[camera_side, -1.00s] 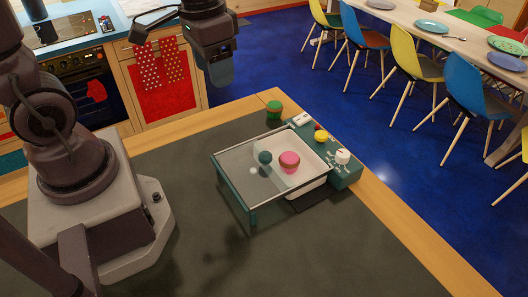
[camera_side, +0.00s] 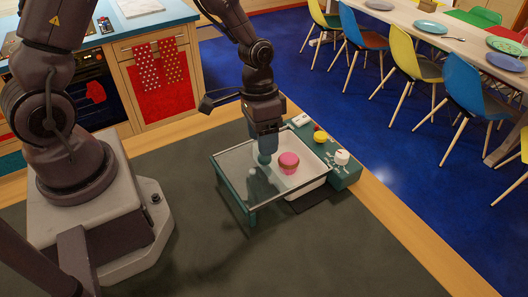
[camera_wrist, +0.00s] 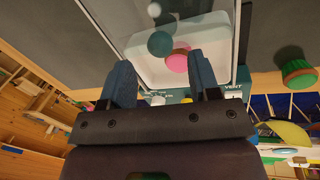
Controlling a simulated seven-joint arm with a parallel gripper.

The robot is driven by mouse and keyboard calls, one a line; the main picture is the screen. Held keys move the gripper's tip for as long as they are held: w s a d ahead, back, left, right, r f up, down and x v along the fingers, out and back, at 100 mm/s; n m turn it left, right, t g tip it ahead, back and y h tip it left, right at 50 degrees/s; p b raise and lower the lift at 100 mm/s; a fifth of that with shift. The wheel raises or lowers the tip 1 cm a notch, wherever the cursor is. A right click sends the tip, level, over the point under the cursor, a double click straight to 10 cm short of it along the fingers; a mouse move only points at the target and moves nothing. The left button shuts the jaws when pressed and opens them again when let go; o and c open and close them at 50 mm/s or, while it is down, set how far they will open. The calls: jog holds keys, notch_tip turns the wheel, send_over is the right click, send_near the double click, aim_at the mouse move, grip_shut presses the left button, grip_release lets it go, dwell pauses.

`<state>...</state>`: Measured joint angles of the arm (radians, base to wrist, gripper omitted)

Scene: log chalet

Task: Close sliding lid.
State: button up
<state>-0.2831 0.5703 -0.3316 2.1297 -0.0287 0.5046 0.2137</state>
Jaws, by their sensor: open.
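A low teal-framed box (camera_side: 250,215) stands on the dark table mat, with a clear sliding lid (camera_side: 232,165) in a thin frame over its left part. A white tray (camera_side: 314,179) shows in its uncovered right part, with a pink cupcake-like item (camera_side: 288,163) in it. In the wrist view, a dark teal ball (camera_wrist: 160,44) appears beside the pink item (camera_wrist: 178,62); I cannot tell whether it is on or under the lid. My gripper (camera_side: 265,160) points down over the box near the lid's right side. Its fingers (camera_wrist: 162,82) are apart and empty; contact is unclear.
A teal control panel (camera_side: 347,176) with a white knob (camera_side: 342,157) and a yellow item (camera_side: 320,137) borders the box's right end. The front mat (camera_side: 300,260) is clear. The wooden table edge (camera_side: 400,222) lies right.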

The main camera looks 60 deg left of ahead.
aim_at(252, 166)
jog(key=shift+d+f, duration=0.2)
jog(key=shift+f, duration=0.85)
jog(key=shift+d+f, duration=0.2)
jog(key=shift+f, duration=0.85)
jog(key=shift+c, duration=0.4)
